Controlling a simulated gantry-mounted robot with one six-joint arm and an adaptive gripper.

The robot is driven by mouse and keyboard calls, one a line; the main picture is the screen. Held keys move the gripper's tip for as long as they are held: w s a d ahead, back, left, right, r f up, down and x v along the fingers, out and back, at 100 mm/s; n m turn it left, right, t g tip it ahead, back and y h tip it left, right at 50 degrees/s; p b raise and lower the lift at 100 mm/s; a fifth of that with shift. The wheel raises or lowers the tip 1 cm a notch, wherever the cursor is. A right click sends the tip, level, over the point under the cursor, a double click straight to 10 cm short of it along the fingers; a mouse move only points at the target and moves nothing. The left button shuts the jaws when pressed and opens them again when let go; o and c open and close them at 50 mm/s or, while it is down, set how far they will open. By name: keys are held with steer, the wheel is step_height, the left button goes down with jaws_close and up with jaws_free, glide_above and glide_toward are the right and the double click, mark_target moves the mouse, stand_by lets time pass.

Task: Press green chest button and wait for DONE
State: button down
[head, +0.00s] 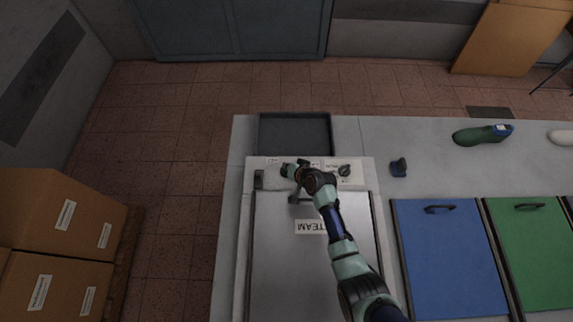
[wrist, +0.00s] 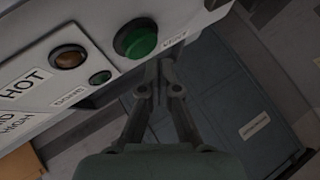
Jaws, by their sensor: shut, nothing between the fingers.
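The steam chest (head: 275,260) has a grey lid and a pale control panel (head: 264,163) along its far edge. In the wrist view, the panel carries a large green button (wrist: 138,40) in a dark ring. No readable DONE shows.
A dark knob (head: 344,170) is on the panel's right. A dark tray (head: 294,134) lies behind the chest.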

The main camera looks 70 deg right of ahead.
steer(key=shift+f, duration=0.1)
steer(key=shift+f+b, duration=0.3)
steer(key=shift+b, duration=0.05)
steer(key=shift+f+b, duration=0.4)
steer(key=shift+f, duration=0.05)
stand_by(0.6)
stand_by(0.3)
steer(key=shift+r+p, duration=0.85)
step_height(320, 180, up, 5)
steer(key=p, duration=0.4)
steer(key=shift+p, duration=0.3)
steer(key=shift+r, duration=0.1)
